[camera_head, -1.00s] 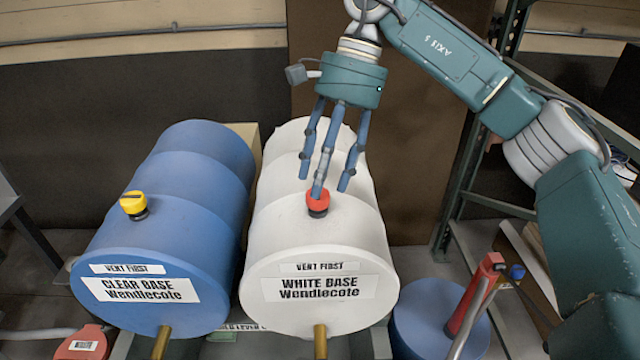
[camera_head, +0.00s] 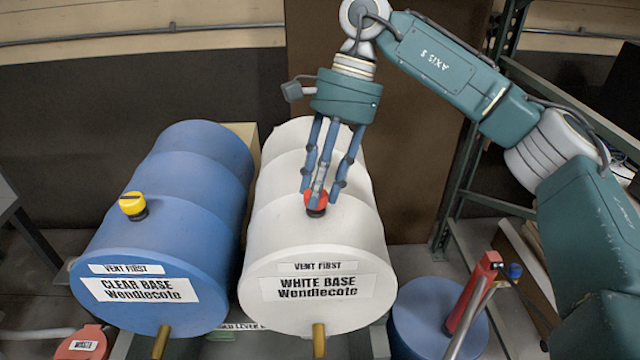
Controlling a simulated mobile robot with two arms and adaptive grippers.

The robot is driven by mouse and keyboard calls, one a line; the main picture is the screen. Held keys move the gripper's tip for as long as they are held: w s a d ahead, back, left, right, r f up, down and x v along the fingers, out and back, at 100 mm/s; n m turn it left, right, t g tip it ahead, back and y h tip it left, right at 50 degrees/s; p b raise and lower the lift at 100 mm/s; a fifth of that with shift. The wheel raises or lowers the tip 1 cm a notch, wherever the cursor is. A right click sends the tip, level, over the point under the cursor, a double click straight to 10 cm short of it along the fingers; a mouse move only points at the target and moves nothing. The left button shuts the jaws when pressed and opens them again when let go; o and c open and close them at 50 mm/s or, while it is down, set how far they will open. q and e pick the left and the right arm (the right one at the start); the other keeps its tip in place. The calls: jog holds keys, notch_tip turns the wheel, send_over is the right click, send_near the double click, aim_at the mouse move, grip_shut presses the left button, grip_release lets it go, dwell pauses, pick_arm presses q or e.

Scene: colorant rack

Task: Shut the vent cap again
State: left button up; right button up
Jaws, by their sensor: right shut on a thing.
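A red vent cap (camera_head: 316,204) on a black base sits on top of the white drum (camera_head: 312,236), which is labelled WHITE BASE. My right gripper (camera_head: 318,194) comes down from above with its blue fingers closed around the red cap. The fingers hide part of the cap, so I cannot tell its exact turn. A yellow vent cap (camera_head: 133,203) on a black base sits on the blue drum (camera_head: 150,240), labelled CLEAR BASE. My left gripper is not in view.
Brass spouts stick out at the bottom front of both drums. A smaller blue drum (camera_head: 415,330) with a red-handled tool (camera_head: 474,290) stands at the lower right. A red item (camera_head: 82,343) lies at the lower left. Metal shelving (camera_head: 465,180) stands at the right.

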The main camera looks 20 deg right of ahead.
jog(key=m+b, duration=0.1)
jog(key=m+t+b, duration=0.1)
jog(key=m+b, duration=0.1)
jog(key=shift+s+a+m+t+y, duration=0.1)
jog(key=shift+m+t+y, duration=0.2)
jog(key=m+t+b, duration=0.1)
jog(key=m+b, duration=0.2)
jog(key=m, duration=0.1)
jog(key=shift+s+t, duration=0.15)
jog(key=shift+t, duration=0.25)
jog(key=m+b, duration=0.1)
jog(key=m, duration=0.1)
jog(key=m+t+b, duration=0.1)
jog(key=m, duration=0.2)
jog(key=shift+s+a+r+t+h, duration=0.1)
jog(key=shift+r+t+h, duration=0.1)
jog(key=shift+t+h, duration=0.15)
jog(key=m+b, duration=0.1)
jog(key=m, duration=0.1)
jog(key=m+t+h+b, duration=0.1)
jog(key=m, duration=0.2)
jog(key=shift+a+r+h, duration=0.1)
jog(key=shift+r+h, duration=0.1)
jog(key=shift+h, duration=0.05)
jog(key=o, duration=0.9)
jog(key=shift+o, duration=1.1)
jog(key=shift+f, duration=0.2)
jog(key=v, duration=1.2)
jog(key=shift+a, duration=0.15)
